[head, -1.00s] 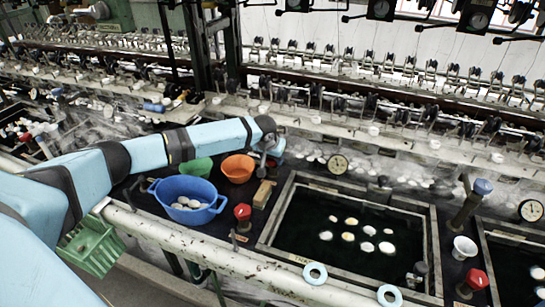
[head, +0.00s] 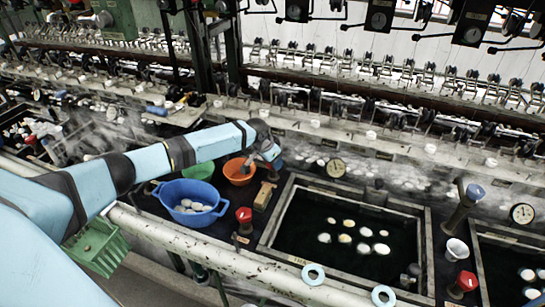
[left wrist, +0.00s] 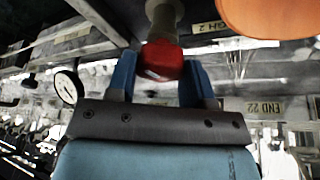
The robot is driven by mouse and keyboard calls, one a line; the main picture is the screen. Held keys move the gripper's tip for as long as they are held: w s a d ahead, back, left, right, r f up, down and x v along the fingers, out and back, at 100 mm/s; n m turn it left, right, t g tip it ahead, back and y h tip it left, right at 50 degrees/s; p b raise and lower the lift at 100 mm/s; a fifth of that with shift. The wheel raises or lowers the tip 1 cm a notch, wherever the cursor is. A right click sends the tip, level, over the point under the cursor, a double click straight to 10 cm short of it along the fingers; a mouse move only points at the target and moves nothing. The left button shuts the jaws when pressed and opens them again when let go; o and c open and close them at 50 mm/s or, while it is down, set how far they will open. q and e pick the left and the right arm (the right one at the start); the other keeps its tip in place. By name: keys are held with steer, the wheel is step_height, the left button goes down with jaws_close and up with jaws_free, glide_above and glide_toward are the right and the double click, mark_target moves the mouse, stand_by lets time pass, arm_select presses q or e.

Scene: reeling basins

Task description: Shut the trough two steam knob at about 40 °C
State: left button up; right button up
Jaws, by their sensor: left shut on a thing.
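My left gripper's blue fingers (left wrist: 158,82) are shut around a red knob (left wrist: 163,60) on a pale post in the left wrist view. A label ending in "GH 2" (left wrist: 207,28) is beside the post. In the head view my left gripper (head: 271,155) is behind the orange bowl, and its wrist mostly hides the knob. The trough (head: 432,240) to the right holds dark water and several pale cocoons (head: 364,231). A round dial (head: 335,168) stands at its back edge, also in the left wrist view (left wrist: 68,88); its reading is too small to tell. My right gripper is not in view.
An orange bowl (head: 238,172), a green bowl (head: 199,170) and a blue basin (head: 187,192) with cocoons stand beside the arm. Another red knob (head: 244,215) is at the trough's near left corner. Reeling machinery runs along the back.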

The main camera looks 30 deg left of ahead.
arm_select(q)
steer(key=shift+m+g+h, duration=0.3)
steer(key=shift+m+h, duration=0.1)
steer(key=shift+m, duration=0.9)
steer(key=o, duration=0.9)
steer(key=v, duration=1.3)
steer(key=shift+s+a+r+b, duration=0.1)
steer(key=shift+a+r+b, duration=0.15)
steer(key=shift+r+b, duration=0.15)
